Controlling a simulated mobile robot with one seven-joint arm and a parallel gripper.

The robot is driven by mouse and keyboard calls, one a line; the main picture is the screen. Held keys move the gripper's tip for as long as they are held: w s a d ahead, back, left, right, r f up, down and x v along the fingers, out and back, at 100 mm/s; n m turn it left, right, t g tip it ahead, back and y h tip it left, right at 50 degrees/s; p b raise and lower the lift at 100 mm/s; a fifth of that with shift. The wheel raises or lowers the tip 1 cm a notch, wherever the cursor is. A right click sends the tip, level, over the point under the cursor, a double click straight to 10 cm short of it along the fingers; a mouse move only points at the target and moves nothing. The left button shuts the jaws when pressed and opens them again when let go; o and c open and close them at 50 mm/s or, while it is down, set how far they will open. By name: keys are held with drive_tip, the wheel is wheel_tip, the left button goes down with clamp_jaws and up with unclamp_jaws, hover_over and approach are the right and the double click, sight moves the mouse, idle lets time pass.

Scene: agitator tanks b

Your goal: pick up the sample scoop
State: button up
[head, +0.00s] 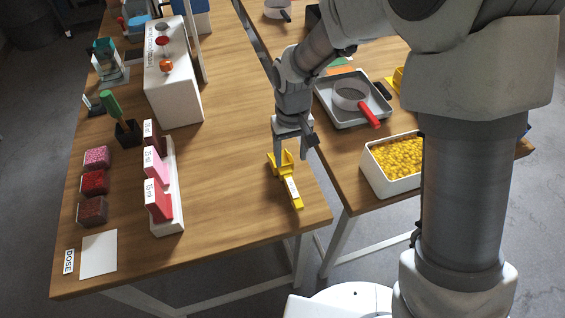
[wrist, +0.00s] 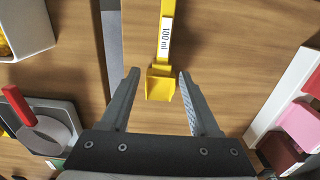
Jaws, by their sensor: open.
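The yellow scoop (head: 292,190) lies on the wooden table near its right edge. Its handle points toward the front and carries a white label. In the wrist view the scoop (wrist: 161,84) shows its label reading "100 ml", and its square bowl end lies between my fingers' tips. My gripper (head: 293,155) is over the scoop's bowl end in the head view. In the wrist view my gripper (wrist: 158,75) is open, with one finger on each side of the bowl and a gap on both sides. I cannot tell the exact height above the table.
A white rack (head: 167,205) with red and pink scoops stands to the left. A white box of controls (head: 180,95) is behind it. On the right table are a tray (head: 345,118) with a red-handled sieve and a white bin (head: 378,180) of yellow pellets. Bare tabletop surrounds the scoop.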

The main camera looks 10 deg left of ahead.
sight(289, 177)
wheel_tip(289, 177, down, 4)
drive_tip(key=shift+r, duration=0.2)
drive_tip(key=shift+s+a+f, duration=0.1)
drive_tip(key=shift+s+f, duration=0.05)
drive_tip(key=shift+f, duration=1.2)
drive_tip(key=shift+s+a+f, duration=0.1)
drive_tip(key=shift+s+f, duration=0.05)
drive_tip(key=shift+f, duration=1.2)
clamp_jaws()
